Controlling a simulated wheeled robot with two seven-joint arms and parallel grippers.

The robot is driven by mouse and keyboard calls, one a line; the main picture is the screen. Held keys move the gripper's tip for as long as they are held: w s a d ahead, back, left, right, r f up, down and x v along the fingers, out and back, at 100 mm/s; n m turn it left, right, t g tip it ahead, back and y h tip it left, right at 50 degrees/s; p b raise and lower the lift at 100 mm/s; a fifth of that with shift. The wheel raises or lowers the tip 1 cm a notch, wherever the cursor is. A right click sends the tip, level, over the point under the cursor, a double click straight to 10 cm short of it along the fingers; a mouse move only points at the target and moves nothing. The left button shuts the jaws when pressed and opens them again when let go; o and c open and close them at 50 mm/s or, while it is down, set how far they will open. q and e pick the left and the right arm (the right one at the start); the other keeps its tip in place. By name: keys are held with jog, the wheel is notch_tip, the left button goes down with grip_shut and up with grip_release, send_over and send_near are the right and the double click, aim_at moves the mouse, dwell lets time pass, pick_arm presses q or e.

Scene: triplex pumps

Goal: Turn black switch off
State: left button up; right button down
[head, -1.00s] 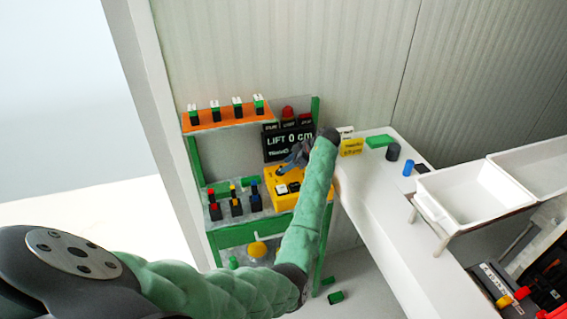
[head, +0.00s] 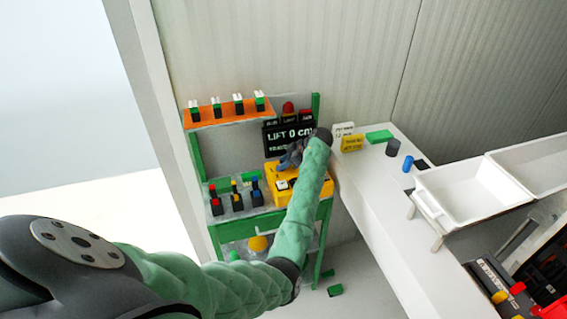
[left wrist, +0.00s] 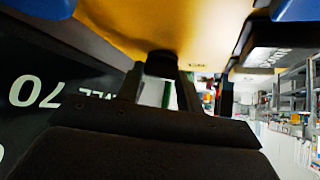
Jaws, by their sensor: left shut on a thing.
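The yellow switch box (head: 283,176) stands on the green-framed stand, below a black "LIFT 0 cm" display (head: 287,137). My left gripper (head: 293,158) is over the top of the box and hides part of it. In the left wrist view the yellow box (left wrist: 190,25) fills the top, seen upside down. There my left gripper (left wrist: 160,85) is shut on a small dark piece, which looks like the black switch (left wrist: 160,64), against the yellow surface. Its on or off position cannot be told. My right gripper is not in view.
Several small switches (head: 236,196) stand on the shelf left of the box, and an orange shelf (head: 228,117) is above. A white counter (head: 385,210) with small blocks lies to the right, with white bins (head: 465,192) beyond.

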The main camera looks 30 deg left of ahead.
pick_arm(q)
jog(key=m+t+b, duration=0.1)
jog(key=m+t, duration=0.1)
jog(key=m, duration=0.1)
jog(key=shift+s+b, duration=0.15)
jog(key=shift+b, duration=0.15)
jog(key=m+t, duration=0.3)
jog(key=shift+s+r+m+b, duration=0.15)
jog(key=shift+s+m+b, duration=0.05)
jog(key=shift+m+b, duration=0.15)
jog(key=shift+a+r+m+t, duration=0.1)
jog(key=shift+m+t, duration=0.7)
jog(key=shift+m, duration=0.05)
jog(key=shift+s+a+m+t+h+p, duration=0.1)
jog(key=shift+m+t+h+p, duration=0.15)
jog(key=shift+m+t+h, duration=0.4)
jog(key=shift+s+m+t+h+p, duration=0.1)
jog(key=shift+m+t+h+p, duration=0.2)
jog(key=shift+m, duration=0.65)
jog(key=shift+t, duration=0.25)
jog(key=o, duration=0.7)
jog(key=shift+c, duration=0.2)
jog(key=shift+o, duration=0.2)
